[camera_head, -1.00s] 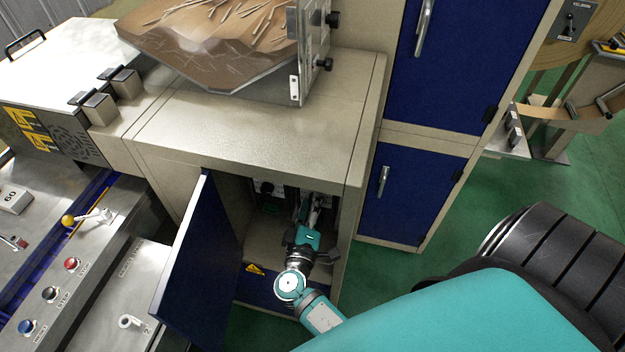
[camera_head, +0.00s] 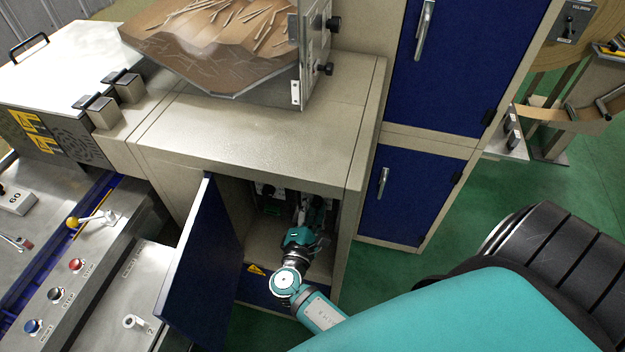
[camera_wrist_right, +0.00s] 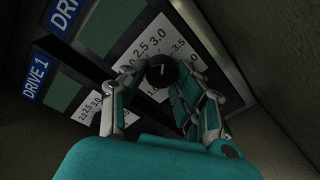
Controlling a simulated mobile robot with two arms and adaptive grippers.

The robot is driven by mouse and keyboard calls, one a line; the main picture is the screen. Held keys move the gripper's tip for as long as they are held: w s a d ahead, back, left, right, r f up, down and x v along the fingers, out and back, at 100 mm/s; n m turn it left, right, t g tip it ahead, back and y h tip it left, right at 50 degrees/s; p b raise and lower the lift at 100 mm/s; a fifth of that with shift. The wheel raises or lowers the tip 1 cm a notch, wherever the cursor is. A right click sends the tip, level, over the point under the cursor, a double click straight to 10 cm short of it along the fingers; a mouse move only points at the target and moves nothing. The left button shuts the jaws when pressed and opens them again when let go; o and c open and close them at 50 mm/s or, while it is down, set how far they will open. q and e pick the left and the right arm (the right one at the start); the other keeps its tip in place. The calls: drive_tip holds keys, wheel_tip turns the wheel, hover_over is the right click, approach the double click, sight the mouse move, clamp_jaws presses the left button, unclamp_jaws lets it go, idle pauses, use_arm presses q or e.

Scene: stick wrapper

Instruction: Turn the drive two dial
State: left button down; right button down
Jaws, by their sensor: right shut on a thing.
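The black dial (camera_wrist_right: 161,71) with a light pointer line sits on a white scale plate, beside a blue label of which only "DRIVE" shows, its number cut off at the top edge. My right gripper (camera_wrist_right: 163,80) has its fingers on either side of this dial and is shut on it. The gripper (camera_head: 305,213) also shows in the head view, reaching into the open cabinet, its fingertips hard to make out. A second scale plate (camera_wrist_right: 90,108) belongs to the label "DRIVE 1" (camera_wrist_right: 37,76); its dial is hidden. My left gripper is not in view.
The blue cabinet door (camera_head: 203,265) stands open left of my right forearm. The cabinet's side wall (camera_head: 349,225) is close on the right. A control panel (camera_head: 70,290) with buttons lies to the left. Green floor (camera_head: 440,270) is free on the right.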

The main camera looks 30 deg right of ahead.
drive_tip(key=shift+n, duration=0.8)
drive_tip(key=c, duration=1)
unclamp_jaws()
drive_tip(key=shift+o, duration=0.2)
drive_tip(key=shift+s+a, duration=0.15)
drive_tip(key=v, duration=0.7)
